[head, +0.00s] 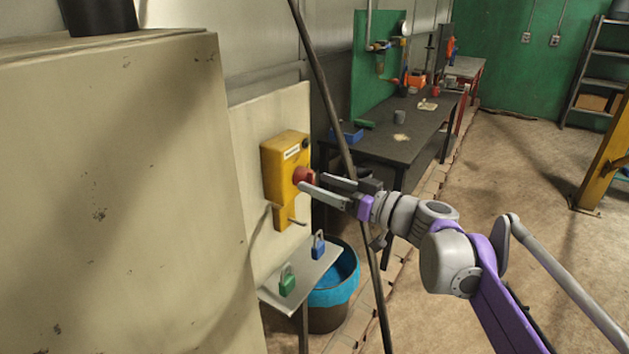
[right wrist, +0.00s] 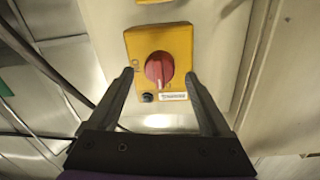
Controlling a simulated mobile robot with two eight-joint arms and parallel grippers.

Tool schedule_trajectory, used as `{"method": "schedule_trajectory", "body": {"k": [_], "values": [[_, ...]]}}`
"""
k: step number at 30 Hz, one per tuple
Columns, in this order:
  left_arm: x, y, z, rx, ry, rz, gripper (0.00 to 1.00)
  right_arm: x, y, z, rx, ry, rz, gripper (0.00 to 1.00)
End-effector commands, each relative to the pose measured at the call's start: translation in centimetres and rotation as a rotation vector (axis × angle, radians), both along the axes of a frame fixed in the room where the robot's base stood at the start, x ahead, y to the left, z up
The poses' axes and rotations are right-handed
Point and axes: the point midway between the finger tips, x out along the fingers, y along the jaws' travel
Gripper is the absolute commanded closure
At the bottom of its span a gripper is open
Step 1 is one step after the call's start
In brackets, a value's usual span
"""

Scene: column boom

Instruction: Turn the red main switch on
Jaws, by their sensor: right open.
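The red main switch (head: 304,174) is a round rotary knob on a yellow box (head: 285,160) fixed to a pale panel. In the right wrist view the red knob (right wrist: 159,68) sits on its yellow plate (right wrist: 137,42), with a raised bar running close to vertical in the picture. My right gripper (head: 312,182) is open in front of the knob. In the wrist view its two fingertips (right wrist: 159,77) stand on either side of the knob, apart from it. My left gripper is not in view.
A small shelf (head: 268,295) below the box holds a green padlock (head: 287,283) and a blue padlock (head: 318,246). A blue-rimmed bucket (head: 345,290) stands under it. A dark slanted pole (head: 322,80) passes close to my right gripper. A large cabinet (head: 120,190) fills the left.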

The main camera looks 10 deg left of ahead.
Motion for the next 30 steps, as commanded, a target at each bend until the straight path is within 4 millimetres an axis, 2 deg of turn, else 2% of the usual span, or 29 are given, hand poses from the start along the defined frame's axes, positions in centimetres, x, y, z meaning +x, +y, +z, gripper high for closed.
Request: {"method": "schedule_trajectory", "body": {"k": [6,15,27,29,30], "values": [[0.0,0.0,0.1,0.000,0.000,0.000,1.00,0.8,1.8,0.0,0.000,0.000,0.001,0.18],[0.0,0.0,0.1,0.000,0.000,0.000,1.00,0.9,1.9,0.0,0.000,0.000,-0.001,0.18],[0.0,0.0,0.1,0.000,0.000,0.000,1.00,0.9,1.9,0.0,0.000,0.000,-0.001,0.90],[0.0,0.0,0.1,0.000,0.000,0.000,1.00,0.9,1.9,0.0,0.000,0.000,-0.001,1.00],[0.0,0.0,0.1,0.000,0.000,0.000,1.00,0.9,1.9,0.0,0.000,0.000,-0.001,1.00]]}}
